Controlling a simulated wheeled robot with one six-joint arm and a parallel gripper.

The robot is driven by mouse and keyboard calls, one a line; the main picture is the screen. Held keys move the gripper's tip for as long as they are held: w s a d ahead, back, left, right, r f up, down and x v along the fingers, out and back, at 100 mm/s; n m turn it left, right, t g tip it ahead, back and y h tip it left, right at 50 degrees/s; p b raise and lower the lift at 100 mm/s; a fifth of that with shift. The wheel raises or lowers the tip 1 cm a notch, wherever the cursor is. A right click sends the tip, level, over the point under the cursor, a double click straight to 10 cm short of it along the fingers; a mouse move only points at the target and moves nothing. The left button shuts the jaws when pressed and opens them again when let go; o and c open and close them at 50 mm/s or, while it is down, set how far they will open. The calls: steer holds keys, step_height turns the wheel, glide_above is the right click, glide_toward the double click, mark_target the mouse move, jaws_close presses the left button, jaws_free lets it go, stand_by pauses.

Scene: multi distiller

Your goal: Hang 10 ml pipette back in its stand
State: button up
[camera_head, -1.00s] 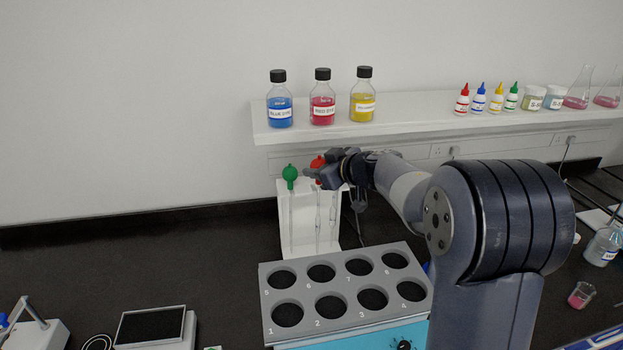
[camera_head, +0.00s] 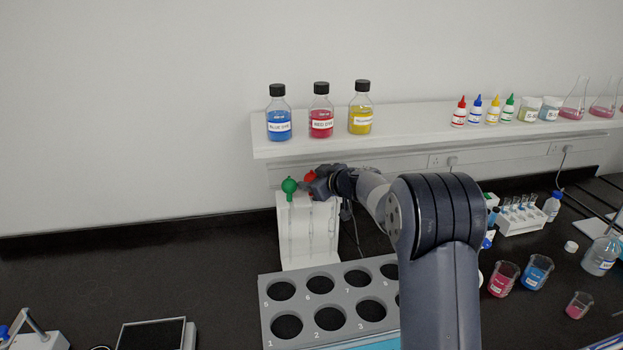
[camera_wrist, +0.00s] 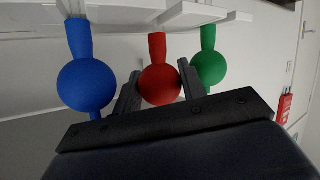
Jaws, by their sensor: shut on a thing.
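The white pipette stand (camera_head: 291,255) stands against the back wall, under the shelf. A green-bulbed pipette (camera_head: 289,186) is at its left side; the green bulb also shows at the right in the wrist view (camera_wrist: 208,69). My gripper (camera_head: 312,184) is at the stand's top, shut on a red-bulbed pipette (camera_head: 310,175). In the wrist view the red bulb (camera_wrist: 159,84) sits between my two fingers, between the green bulb and a blue bulb (camera_wrist: 85,84). My gripper hides the blue bulb in the head view. Whether the red pipette rests in its slot cannot be told.
The shelf (camera_head: 410,132) with dye bottles (camera_head: 321,112) is just above my gripper. A grey numbered rack (camera_head: 308,302) stands in front of the stand. Beakers (camera_head: 503,280) and a tube rack (camera_head: 522,219) are at right.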

steer(key=shift+f, duration=0.5)
steer(key=o, duration=0.4)
steer(key=shift+c, duration=0.2)
steer(key=shift+r, duration=0.6)
steer(key=b+v, duration=0.1)
steer(key=v, duration=1.1)
steer(key=shift+f+b, duration=0.15)
steer(key=shift+b, duration=0.15)
steer(key=shift+s, duration=0.1)
